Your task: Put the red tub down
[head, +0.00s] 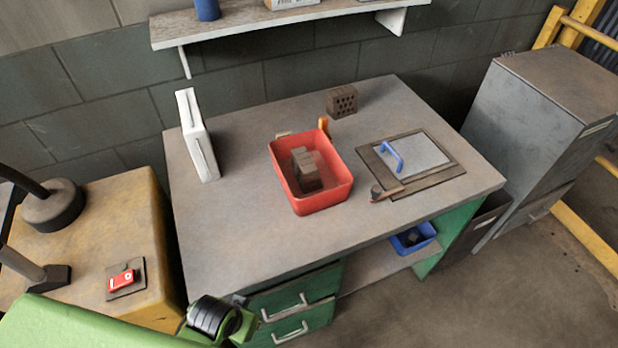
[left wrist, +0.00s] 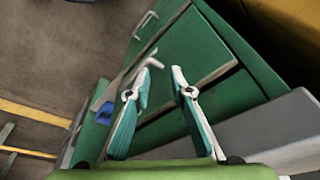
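The red tub (head: 318,200) stands upright on the grey bench top (head: 240,235) in the head view, near the middle. Grey-brown blocks (head: 306,168) are inside it. No gripper touches the tub. In the left wrist view my left gripper (left wrist: 163,70) is open, with nothing between its fingers, in front of the green drawer fronts (left wrist: 185,55). In the head view only part of my left arm shows at the lower left, well short of the tub. My right gripper is in neither view.
A hollow brick (head: 342,101) stands behind the tub. A board with a blue-handled plate (head: 418,158) and a hammer-like tool (head: 384,193) lie to its right. A white case (head: 197,135) stands at left. The bench front left is clear. A blue bin (head: 413,238) sits below.

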